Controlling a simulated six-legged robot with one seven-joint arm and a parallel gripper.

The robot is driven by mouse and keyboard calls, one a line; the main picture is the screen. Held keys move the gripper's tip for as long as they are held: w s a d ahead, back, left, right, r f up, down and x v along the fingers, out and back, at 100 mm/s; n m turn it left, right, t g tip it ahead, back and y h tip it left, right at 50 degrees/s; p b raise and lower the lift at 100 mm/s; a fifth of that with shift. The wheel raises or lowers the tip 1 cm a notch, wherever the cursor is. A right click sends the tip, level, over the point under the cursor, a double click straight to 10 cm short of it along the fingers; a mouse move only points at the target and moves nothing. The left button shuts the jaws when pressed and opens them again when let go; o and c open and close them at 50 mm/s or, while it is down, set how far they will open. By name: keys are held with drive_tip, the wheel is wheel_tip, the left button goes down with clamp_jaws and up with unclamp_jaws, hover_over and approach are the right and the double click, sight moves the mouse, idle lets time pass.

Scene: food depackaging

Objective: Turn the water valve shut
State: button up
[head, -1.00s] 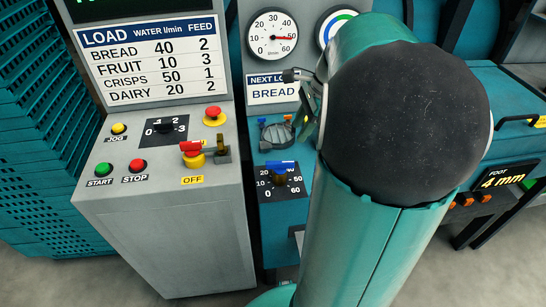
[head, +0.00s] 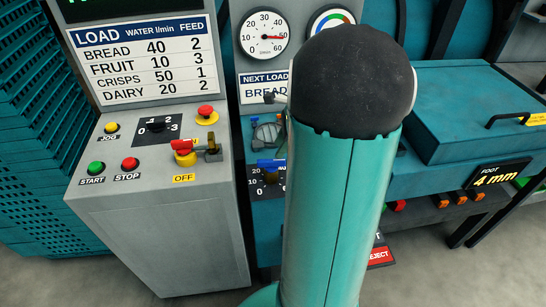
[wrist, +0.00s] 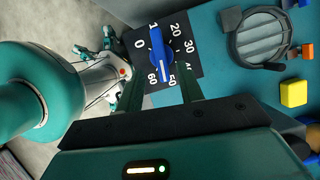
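The water valve is a blue knob (wrist: 160,50) on a black dial plate (wrist: 182,36) numbered 0 to 60. Its white mark points between the 50 and the 60 in the wrist view. In the head view the blue knob (head: 268,163) shows at the left edge of my arm, which hides part of the dial. In the head view my arm hides the gripper.
A round grey latch-like fitting (wrist: 262,42) and a yellow block (wrist: 293,93) lie right of the dial in the wrist view. The control console (head: 150,215) with a red-handled OFF switch (head: 185,150) stands to the left. A teal lidded box (head: 465,105) is at right.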

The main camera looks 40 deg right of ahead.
sight(272, 160)
drive_tip(key=x, duration=0.5)
drive_tip(key=shift+w+a+f, duration=0.1)
drive_tip(key=shift+w+f, duration=0.05)
drive_tip(key=shift+f, duration=0.25)
clamp_jaws()
